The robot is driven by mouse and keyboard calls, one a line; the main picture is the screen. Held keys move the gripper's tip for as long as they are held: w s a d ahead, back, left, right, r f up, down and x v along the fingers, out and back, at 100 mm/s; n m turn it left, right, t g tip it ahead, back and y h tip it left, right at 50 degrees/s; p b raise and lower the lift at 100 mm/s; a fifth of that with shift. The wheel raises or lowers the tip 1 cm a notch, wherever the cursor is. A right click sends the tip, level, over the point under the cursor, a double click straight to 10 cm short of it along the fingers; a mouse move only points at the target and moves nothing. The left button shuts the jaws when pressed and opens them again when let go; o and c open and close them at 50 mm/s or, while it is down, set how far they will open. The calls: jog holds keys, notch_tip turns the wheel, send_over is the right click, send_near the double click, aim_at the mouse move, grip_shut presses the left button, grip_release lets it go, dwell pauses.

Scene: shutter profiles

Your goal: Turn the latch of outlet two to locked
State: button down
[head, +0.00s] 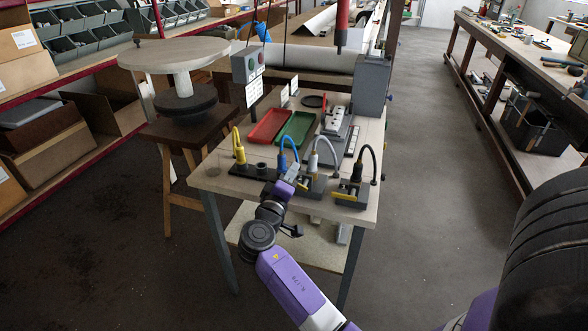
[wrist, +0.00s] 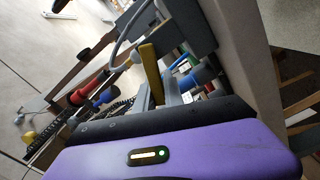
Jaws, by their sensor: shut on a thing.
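My gripper (head: 293,176) reaches over the near edge of the workbench, beside the outlet block with the pale grey plug (head: 314,162). In the wrist view my gripper (wrist: 158,94) is shut on a yellow latch handle (wrist: 150,66), whose upper part stands out past the fingers. The grey outlet body (wrist: 186,34) and a looping grey cable (wrist: 124,32) are close by. A second outlet block (head: 350,197) with a black plug (head: 357,171) and yellow latch stands to the right. I see no outlet numbers, and cannot read locked or unlocked marks.
A blue plug (head: 283,161) and a yellow plug (head: 240,154) stand left of the gripper. Red (head: 269,128) and green (head: 297,127) trays lie behind. A grey button box (head: 247,66) stands at the back left. Open floor lies right of the bench.

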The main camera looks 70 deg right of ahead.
jog(key=shift+w+a+f+n+p, duration=0.15)
jog(key=shift+f+n+p, duration=0.25)
jog(key=shift+n, duration=0.7)
jog(key=shift+w+d+f+n+p, duration=0.15)
jog(key=shift+f+n, duration=0.4)
jog(key=shift+n, duration=0.55)
jog(key=shift+a+f, duration=0.1)
jog(key=c, duration=1.4)
grip_release()
jog(key=shift+c, duration=0.2)
jog(key=shift+s, duration=0.1)
jog(key=a, duration=0.7)
jog(key=shift+s+a, duration=0.3)
jog(key=shift+a, duration=0.05)
